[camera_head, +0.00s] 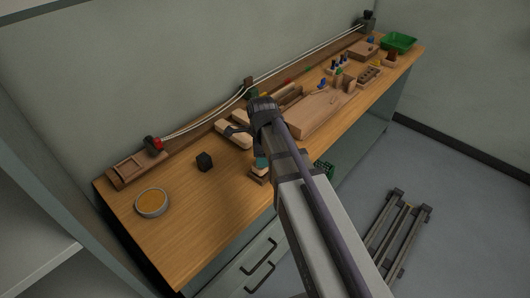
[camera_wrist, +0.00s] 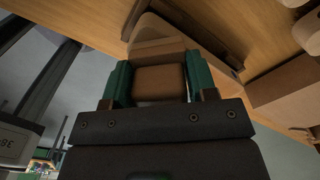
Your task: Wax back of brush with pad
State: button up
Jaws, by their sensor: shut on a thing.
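My gripper (camera_head: 261,163) is low over the front edge of the bench, partly hidden by my arm in the head view. In the wrist view its green fingers (camera_wrist: 160,88) are shut on a brown block (camera_wrist: 160,80), which looks like the pad. A wooden piece (camera_wrist: 158,47) lies just beyond the block; it may be the brush back, and I cannot tell whether they touch. In the head view a small pale wooden piece (camera_head: 259,174) shows beneath the fingers. A round tin of orange-yellow wax (camera_head: 151,202) stands at the bench's left end.
The wooden bench (camera_head: 185,225) has clear room around the tin. Pale wooden pieces (camera_head: 234,133) lie behind the gripper. A wooden board (camera_head: 312,112), several small parts and a green tray (camera_head: 398,42) fill the right side.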

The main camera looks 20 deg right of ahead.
aim_at(255, 168)
jog(key=shift+s+a, duration=0.4)
jog(key=shift+a, duration=0.3)
jog(key=shift+s+a, duration=0.4)
jog(key=shift+a, duration=0.25)
jog(key=shift+r, duration=0.15)
notch_tip(255, 168, up, 6)
jog(key=p, duration=0.6)
notch_tip(255, 168, up, 3)
jog(key=p, duration=0.3)
